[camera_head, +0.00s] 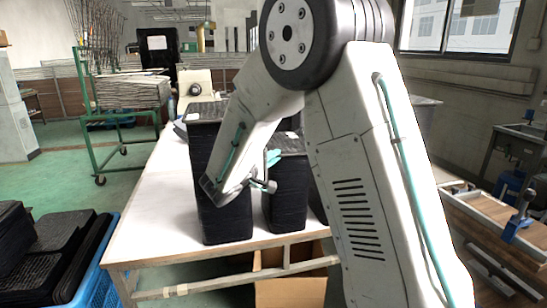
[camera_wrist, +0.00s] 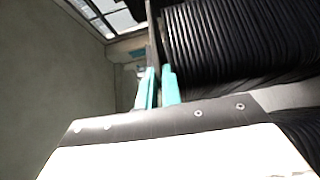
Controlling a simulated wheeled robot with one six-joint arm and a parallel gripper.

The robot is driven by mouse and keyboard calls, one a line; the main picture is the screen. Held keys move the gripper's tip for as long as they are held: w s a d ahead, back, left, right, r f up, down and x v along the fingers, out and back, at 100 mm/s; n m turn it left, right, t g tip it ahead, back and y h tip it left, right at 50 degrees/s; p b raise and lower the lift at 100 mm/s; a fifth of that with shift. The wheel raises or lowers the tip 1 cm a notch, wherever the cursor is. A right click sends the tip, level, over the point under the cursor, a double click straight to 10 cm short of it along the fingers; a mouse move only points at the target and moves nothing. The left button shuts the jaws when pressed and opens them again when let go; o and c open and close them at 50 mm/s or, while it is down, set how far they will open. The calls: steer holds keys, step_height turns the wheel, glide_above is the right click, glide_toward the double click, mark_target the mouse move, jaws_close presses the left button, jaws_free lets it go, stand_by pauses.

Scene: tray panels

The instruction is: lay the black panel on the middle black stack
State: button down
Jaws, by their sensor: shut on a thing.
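My gripper (camera_head: 271,158) is in front of the black stacks on the white table, its teal fingers partly hidden by my arm. In the wrist view the two teal fingers (camera_wrist: 158,87) are close together, with a thin dark edge (camera_wrist: 152,40) at their tips that looks like the black panel. The panel is not clear in the head view. A tall black stack (camera_head: 222,215) stands at the left and a shorter one (camera_head: 287,195) to its right, partly behind my arm. A ridged black stack (camera_wrist: 235,40) fills the wrist view's upper right, beside the fingers. I cannot tell which stack is the middle one.
The white table (camera_head: 165,210) has free room left of the stacks. A blue crate (camera_head: 95,265) with black panels stands at the lower left. A green cart (camera_head: 120,115) stands behind. A cardboard box (camera_head: 290,290) is under the table.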

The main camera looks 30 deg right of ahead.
steer(key=shift+s+f, duration=0.2)
steer(key=shift+f, duration=0.75)
steer(key=c, duration=1.6)
jaws_free()
steer(key=shift+c, duration=0.2)
steer(key=shift+o, duration=0.7)
steer(key=r+v, duration=0.1)
steer(key=v, duration=0.5)
steer(key=shift+w+a, duration=0.2)
steer(key=shift+w, duration=0.15)
steer(key=shift+s+a+r, duration=0.35)
steer(key=shift+s+a, duration=0.15)
steer(key=shift+a, duration=0.1)
